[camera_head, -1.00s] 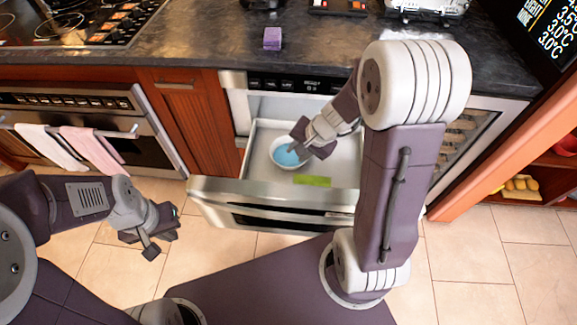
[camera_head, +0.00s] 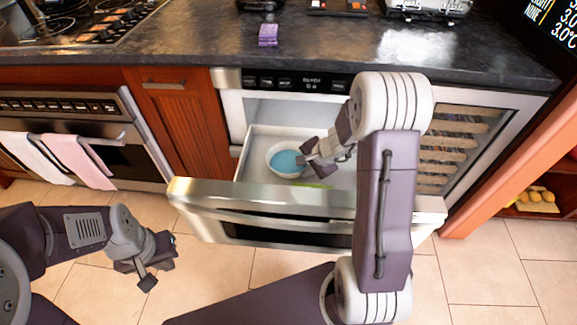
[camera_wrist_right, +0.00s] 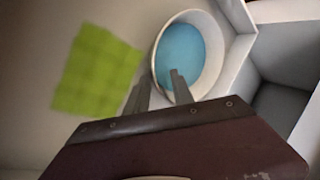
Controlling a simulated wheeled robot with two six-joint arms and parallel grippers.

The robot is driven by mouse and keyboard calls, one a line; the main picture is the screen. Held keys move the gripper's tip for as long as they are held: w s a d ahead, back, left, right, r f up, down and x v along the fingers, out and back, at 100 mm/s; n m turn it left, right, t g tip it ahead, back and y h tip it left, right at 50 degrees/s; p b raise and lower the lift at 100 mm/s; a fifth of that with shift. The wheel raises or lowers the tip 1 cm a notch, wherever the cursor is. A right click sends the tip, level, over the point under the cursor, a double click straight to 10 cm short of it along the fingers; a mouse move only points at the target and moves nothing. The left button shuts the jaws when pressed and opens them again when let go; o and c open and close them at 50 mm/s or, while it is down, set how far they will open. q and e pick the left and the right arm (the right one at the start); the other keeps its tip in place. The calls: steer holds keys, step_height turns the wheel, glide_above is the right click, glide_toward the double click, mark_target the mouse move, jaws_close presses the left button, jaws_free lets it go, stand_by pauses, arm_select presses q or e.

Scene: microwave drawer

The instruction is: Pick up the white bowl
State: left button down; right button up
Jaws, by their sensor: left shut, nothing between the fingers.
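The white bowl (camera_head: 271,152) with a blue inside sits upright in the open microwave drawer (camera_head: 250,188). It also shows in the right wrist view (camera_wrist_right: 215,38). My right gripper (camera_head: 305,155) is at the bowl's right side in the head view. In the wrist view its two fingers (camera_wrist_right: 161,82) are apart, one overlapping the bowl's opening and the other outside the rim. I cannot tell whether they touch the bowl. My left gripper (camera_head: 150,275) is shut and empty, away from the drawer at the lower left.
A flat green item (camera_wrist_right: 95,72) lies on the drawer floor beside the bowl; the drawer front (camera_head: 300,207) partly hides it in the head view. Drawer walls stand close around the bowl. A purple block (camera_head: 268,35) sits on the dark counter (camera_head: 190,55) above.

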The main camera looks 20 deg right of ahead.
steer(key=x, duration=0.3)
steer(key=shift+w+f+b, duration=0.1)
steer(key=shift+f+b, duration=0.1)
steer(key=shift+b, duration=0.15)
steer(key=shift+r, duration=0.1)
jaws_close()
stand_by(0.9)
